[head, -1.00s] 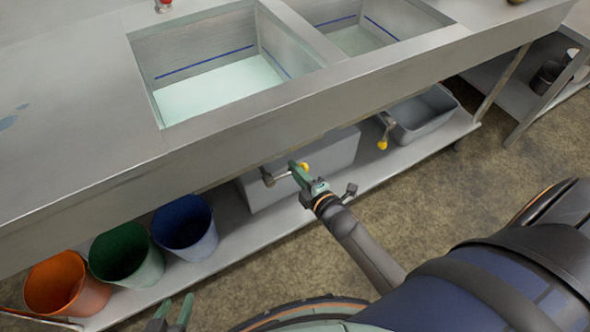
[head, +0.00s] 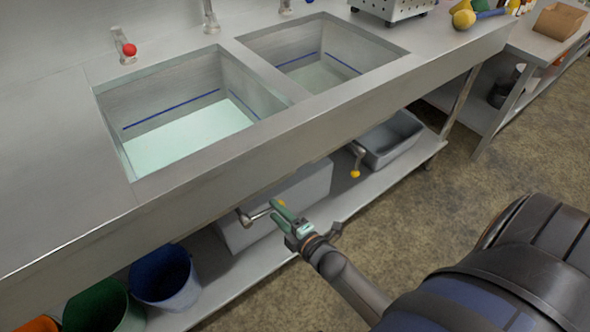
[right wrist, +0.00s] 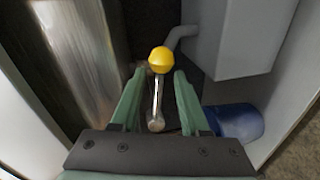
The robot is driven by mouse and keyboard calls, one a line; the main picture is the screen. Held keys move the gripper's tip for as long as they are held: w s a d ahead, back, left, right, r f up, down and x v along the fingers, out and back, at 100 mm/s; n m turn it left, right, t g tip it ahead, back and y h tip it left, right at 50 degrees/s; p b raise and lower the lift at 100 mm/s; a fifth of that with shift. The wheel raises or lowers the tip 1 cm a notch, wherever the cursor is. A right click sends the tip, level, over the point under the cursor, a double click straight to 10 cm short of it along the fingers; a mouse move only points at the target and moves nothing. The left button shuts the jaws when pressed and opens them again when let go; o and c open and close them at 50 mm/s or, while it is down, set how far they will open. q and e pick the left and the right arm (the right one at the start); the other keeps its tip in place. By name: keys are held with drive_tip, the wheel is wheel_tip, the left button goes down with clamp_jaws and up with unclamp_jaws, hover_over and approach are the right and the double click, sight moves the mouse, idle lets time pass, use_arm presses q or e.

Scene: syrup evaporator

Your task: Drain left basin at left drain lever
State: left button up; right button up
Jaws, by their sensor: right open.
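The left basin (head: 185,137) is sunk in the metal counter and holds pale greenish liquid below a blue line on its wall. The left drain lever (head: 257,216) is a metal rod under the counter's front edge. Its yellow knob (right wrist: 162,60) shows clearly in the right wrist view. My right gripper (head: 282,211) is open at the lever. In the right wrist view its green fingers (right wrist: 158,80) stand on either side of the rod, with the knob at the tips; contact cannot be told. My left gripper is out of view.
The right basin (head: 325,70) has its own yellow-knobbed lever (head: 357,163). Below are a grey box (head: 290,203), a grey tub (head: 393,142) and a blue bucket (head: 165,280) on the lower shelf. A red-knobbed tap (head: 125,48) stands behind the left basin. The floor at right is clear.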

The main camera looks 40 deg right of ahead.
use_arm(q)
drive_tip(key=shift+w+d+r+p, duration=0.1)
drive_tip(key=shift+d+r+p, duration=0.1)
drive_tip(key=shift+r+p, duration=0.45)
use_arm(e)
drive_tip(key=v, duration=1)
drive_tip(key=s+a+m+g+y, duration=0.2)
drive_tip(key=s+a+m+g, duration=0.45)
drive_tip(key=a+m, duration=0.6)
use_arm(q)
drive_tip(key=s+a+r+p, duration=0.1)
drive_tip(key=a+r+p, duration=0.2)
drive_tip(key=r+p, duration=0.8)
drive_tip(key=p, duration=0.4)
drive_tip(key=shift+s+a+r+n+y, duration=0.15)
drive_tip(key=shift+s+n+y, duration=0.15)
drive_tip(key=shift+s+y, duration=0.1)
use_arm(e)
drive_tip(key=d+r+m, duration=0.2)
drive_tip(key=d+r, duration=0.2)
drive_tip(key=r, duration=0.6)
drive_tip(key=shift+s+d+h, duration=0.35)
drive_tip(key=shift+h, duration=0.05)
drive_tip(key=shift+m, duration=0.25)
